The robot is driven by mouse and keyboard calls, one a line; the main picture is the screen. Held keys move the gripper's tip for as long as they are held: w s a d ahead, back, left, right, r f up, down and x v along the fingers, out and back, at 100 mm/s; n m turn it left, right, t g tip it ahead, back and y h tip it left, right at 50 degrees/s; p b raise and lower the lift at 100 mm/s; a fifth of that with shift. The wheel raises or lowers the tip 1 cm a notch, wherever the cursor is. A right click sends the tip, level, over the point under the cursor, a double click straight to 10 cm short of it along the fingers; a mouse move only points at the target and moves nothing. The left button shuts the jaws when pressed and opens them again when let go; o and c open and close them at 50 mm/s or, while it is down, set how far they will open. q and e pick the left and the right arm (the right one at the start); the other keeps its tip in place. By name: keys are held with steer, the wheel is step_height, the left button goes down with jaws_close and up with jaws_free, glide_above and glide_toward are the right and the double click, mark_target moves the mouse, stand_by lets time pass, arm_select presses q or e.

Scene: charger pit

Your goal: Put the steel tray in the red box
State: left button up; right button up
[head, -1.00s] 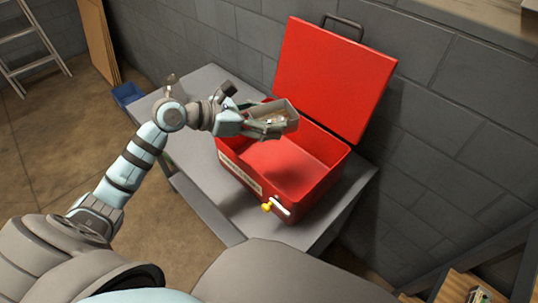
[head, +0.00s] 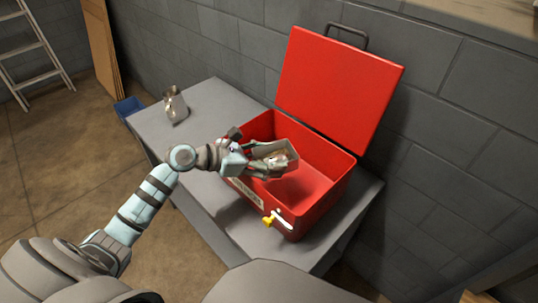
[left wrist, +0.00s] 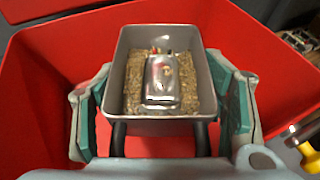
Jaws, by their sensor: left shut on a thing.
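The steel tray (head: 288,150) is a small grey open tray with something brown and a shiny metal piece in it. My left gripper (head: 263,163) is shut on the tray and holds it over the open red box (head: 323,193). In the left wrist view the tray (left wrist: 120,70) sits between the two green-padded fingers of the gripper (left wrist: 160,105), with red box walls (left wrist: 40,90) around it. The tray looks roughly level. How far it is above the box floor is hard to tell. My right gripper does not show.
The box stands on a grey table (head: 215,100) with its red lid (head: 340,85) open at the back. A yellow-tipped latch (head: 268,221) is on its front. A metal object (head: 175,105) stands on the table's left part. A blue bin (head: 128,107) is beyond the table.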

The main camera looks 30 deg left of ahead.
arm_select(q)
steer(key=o, duration=1.3)
steer(key=shift+r, duration=0.15)
steer(key=shift+s+a+r, duration=0.15)
steer(key=shift+r, duration=0.15)
steer(key=p+v, duration=0.5)
steer(key=v, duration=0.6)
steer(key=shift+s+r, duration=0.2)
steer(key=shift+r, duration=0.1)
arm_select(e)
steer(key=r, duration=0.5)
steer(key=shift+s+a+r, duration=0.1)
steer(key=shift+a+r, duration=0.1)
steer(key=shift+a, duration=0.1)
arm_select(q)
steer(key=shift+a, duration=0.1)
